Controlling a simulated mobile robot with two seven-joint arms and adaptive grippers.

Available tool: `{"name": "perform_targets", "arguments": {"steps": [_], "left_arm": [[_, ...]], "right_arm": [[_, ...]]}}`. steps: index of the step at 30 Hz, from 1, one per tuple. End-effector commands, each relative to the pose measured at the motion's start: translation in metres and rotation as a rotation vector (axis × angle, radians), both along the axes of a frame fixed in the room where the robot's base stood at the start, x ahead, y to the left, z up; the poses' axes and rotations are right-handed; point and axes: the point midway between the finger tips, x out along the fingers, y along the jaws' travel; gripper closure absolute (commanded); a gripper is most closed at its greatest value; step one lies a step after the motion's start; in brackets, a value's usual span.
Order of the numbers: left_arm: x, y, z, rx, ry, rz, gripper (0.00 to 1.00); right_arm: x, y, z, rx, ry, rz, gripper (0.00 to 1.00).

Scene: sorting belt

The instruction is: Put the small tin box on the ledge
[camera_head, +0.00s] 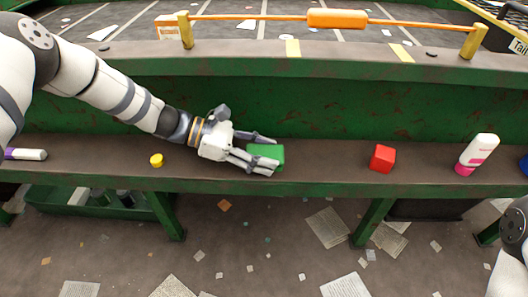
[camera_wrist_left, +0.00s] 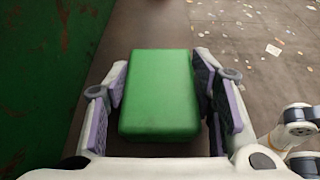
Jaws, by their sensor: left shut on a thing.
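The small tin box looks like the green box (camera_head: 266,154) on or just above the ledge (camera_head: 325,163), the long narrow brown shelf with a green front edge. My left gripper (camera_head: 262,152) reaches in from the left and is shut on it, one finger on each side. In the left wrist view the green box (camera_wrist_left: 160,95) fills the space between the finger pads of the left gripper (camera_wrist_left: 160,100). Whether its underside touches the ledge cannot be told. Part of my right arm shows at the right edge; its gripper is not in view.
A white and purple item (camera_head: 25,154) lies at the far left. A green wall (camera_head: 350,100) rises behind. The ledge is clear between box and cube.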

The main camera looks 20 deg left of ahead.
Motion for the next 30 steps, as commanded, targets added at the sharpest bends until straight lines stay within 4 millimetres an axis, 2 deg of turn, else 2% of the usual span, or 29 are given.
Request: {"name": "perform_targets", "arguments": {"steps": [3,4,6,14,17,20,27,30], "left_arm": [[0.000,0.000,-0.005,-0.001,0.002,0.001,0.78],[0.000,0.000,-0.004,0.000,0.002,0.001,0.45],[0.000,0.000,-0.004,0.000,0.001,0.000,0.30],[0.000,0.000,-0.003,0.000,0.000,0.000,0.30],[0.000,0.001,0.004,0.001,-0.003,0.000,0.30],[-0.004,0.020,0.010,0.001,-0.005,0.004,0.30],[-0.021,0.078,0.036,0.000,-0.005,0.003,0.30],[-0.026,0.094,0.042,0.000,-0.004,0.003,0.30]], "right_arm": [[-0.002,0.000,-0.002,0.000,0.006,0.000,1.00],[-0.002,0.000,-0.002,0.000,0.006,0.000,1.00],[-0.001,0.000,-0.002,0.000,0.005,0.000,1.00],[-0.001,0.000,-0.002,0.000,0.004,0.000,1.00],[0.001,0.000,0.002,0.000,-0.005,0.000,1.00],[0.002,0.000,0.002,0.000,-0.005,0.000,1.00],[0.004,0.000,0.005,0.000,-0.014,0.000,1.00],[0.005,0.000,0.006,0.000,-0.016,0.000,1.00]]}}
